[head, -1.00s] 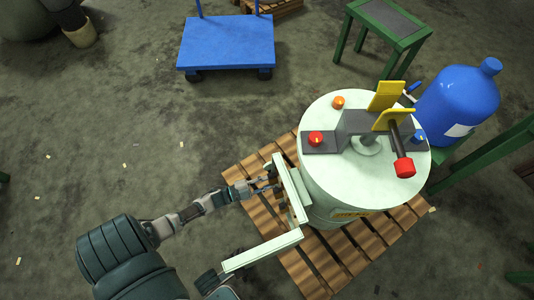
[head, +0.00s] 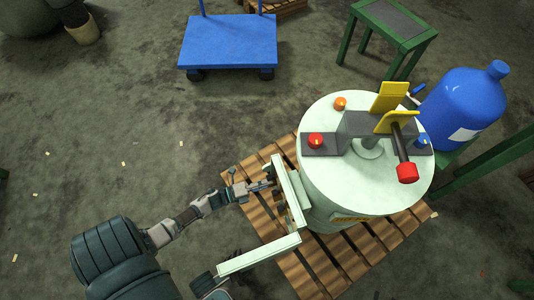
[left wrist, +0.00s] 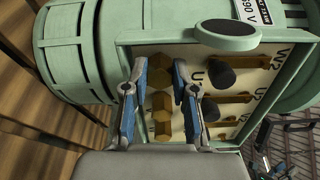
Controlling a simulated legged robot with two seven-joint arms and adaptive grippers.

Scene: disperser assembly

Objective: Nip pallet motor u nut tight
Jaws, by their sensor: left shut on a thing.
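The motor (left wrist: 80,45) is pale green, with an open terminal box (left wrist: 208,133) facing my left wrist camera. Inside are brass nuts, bars and black round caps, with U and W2 lettering partly visible. My left gripper (left wrist: 160,75) reaches into the box, with a blue-padded finger on each side of a brass hex nut (left wrist: 160,103). It is shut on this nut; more brass parts show in line with it. In the head view, my left gripper (head: 266,186) is at the pale green frame of the box (head: 290,190), and the nut is hidden.
A pale drum (head: 330,185) with red and orange buttons and yellow plates stands on a wooden pallet (head: 318,262). A blue bottle (head: 460,100) and green stands are at right. A blue cart (head: 228,42) is at the back. Floor at left is mostly clear.

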